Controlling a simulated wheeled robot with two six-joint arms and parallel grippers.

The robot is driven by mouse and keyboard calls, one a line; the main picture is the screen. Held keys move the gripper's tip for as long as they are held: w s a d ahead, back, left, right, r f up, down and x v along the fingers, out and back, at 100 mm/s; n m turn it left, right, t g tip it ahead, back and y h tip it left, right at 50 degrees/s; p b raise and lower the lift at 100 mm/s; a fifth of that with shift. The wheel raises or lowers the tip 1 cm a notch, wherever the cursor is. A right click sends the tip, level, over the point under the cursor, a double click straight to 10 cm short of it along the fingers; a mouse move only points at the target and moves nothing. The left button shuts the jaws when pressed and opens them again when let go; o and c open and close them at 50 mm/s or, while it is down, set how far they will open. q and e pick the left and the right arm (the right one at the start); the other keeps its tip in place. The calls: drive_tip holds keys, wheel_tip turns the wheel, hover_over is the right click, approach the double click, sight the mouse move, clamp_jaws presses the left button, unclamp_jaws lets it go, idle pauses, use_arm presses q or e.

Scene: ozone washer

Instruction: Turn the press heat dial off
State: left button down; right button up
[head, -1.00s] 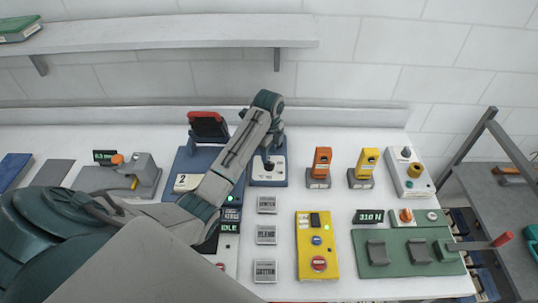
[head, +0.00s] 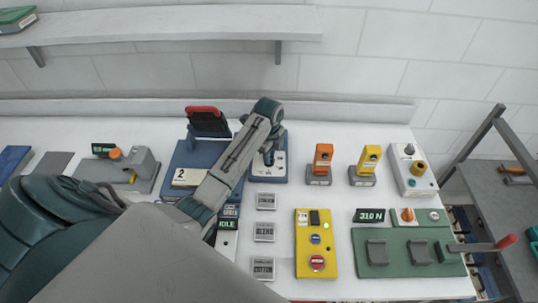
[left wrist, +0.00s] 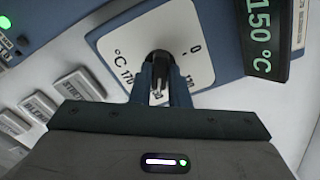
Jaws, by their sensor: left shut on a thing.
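The heat dial has a black knob (left wrist: 159,60) on a white plate (left wrist: 190,40) marked °C, 0, 170 and 130 in the left wrist view. A mark at the plate's lower edge is partly hidden by my fingers. My left gripper (left wrist: 159,88) is shut on the knob, one finger on each side. The display (left wrist: 262,38) beside the dial reads 150 °C in green. In the head view my left gripper (head: 268,156) is over the white dial plate (head: 278,169) on its blue box. My right gripper is not in view.
The blue press with a red handle (head: 204,110) stands left of the dial. Labelled grey plates (head: 265,201), a yellow control box (head: 316,260), orange (head: 322,158) and yellow (head: 369,159) devices, and a green panel (head: 400,268) are around it. A shelf (head: 160,28) hangs above.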

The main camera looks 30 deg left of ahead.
use_arm(q)
drive_tip(key=shift+n, duration=0.3)
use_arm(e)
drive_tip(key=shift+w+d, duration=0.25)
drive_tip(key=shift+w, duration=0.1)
use_arm(q)
drive_tip(key=n, duration=0.4)
drive_tip(key=shift+n, duration=0.3)
drive_tip(key=n, duration=0.3)
drive_tip(key=shift+n, duration=0.3)
drive_tip(key=n, duration=0.4)
drive_tip(key=shift+n, duration=0.3)
drive_tip(key=n, duration=0.9)
drive_tip(key=shift+n, duration=0.8)
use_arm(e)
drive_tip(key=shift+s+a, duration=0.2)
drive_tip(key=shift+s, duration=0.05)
